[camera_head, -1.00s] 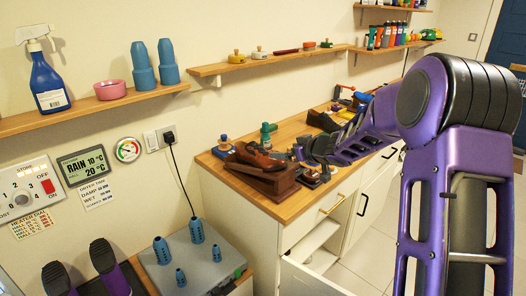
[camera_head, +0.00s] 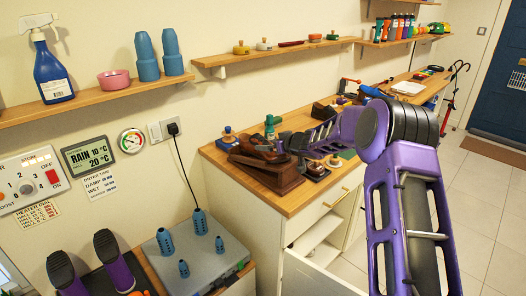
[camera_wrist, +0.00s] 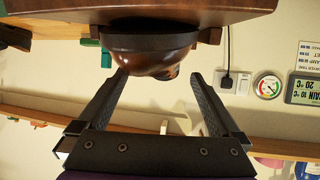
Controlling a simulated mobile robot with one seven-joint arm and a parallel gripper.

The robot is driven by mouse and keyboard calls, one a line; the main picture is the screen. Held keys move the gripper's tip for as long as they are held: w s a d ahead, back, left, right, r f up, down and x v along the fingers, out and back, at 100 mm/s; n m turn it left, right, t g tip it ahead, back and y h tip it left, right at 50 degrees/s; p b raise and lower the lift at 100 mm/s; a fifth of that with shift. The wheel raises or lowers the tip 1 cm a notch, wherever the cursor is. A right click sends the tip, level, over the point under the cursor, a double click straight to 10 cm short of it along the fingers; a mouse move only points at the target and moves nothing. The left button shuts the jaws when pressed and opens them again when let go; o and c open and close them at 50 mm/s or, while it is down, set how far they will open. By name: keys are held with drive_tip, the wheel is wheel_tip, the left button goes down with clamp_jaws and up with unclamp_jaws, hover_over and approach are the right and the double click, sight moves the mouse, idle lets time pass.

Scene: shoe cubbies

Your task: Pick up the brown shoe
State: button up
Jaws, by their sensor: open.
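The brown shoe (camera_head: 256,149) rests on a dark wooden stand (camera_head: 280,178) near the front left of the wooden counter. In the wrist view, which looks upside down, the shiny brown shoe (camera_wrist: 150,62) hangs at the top centre with its dark sole against the stand (camera_wrist: 200,14). My gripper (camera_wrist: 159,76) is open, its two fingertips apart on either side of the shoe's rounded end. The fingers hold nothing. In the head view my gripper is small beside the shoe, and its fingers are hard to make out.
A wall shelf (camera_head: 270,55) runs above. Purple boots (camera_head: 118,270) stand at lower left.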

sight(265, 142)
drive_tip(key=x, duration=0.5)
drive_tip(key=shift+r, duration=0.1)
drive_tip(key=c, duration=1.4)
